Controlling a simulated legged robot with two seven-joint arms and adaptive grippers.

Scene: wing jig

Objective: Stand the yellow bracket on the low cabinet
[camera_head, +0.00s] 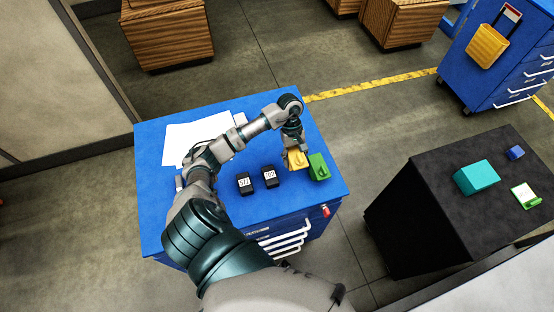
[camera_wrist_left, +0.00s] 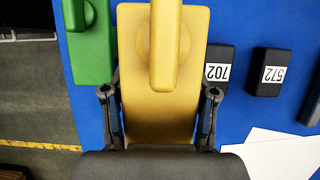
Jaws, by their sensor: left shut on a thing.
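The yellow bracket (camera_head: 297,160) is on the blue cabinet top near its right end, beside a green bracket (camera_head: 319,167). In the left wrist view the yellow bracket (camera_wrist_left: 160,100) lies between the two fingers, with its raised rounded part farthest from the palm. My left gripper (camera_head: 294,150) reaches down from above and is shut on the yellow bracket; its fingers (camera_wrist_left: 160,108) flank the bracket's sides. I cannot tell whether the bracket touches the cabinet top. A low black cabinet (camera_head: 424,209) stands at the right. My right gripper is in neither view.
Two black boxes labelled 572 (camera_head: 245,183) and 702 (camera_head: 269,176) sit left of the brackets, near white paper (camera_head: 190,143). The black cabinet carries a teal block (camera_head: 477,177), a small blue block (camera_head: 515,152) and a green-white item (camera_head: 525,196). Its front left top is clear.

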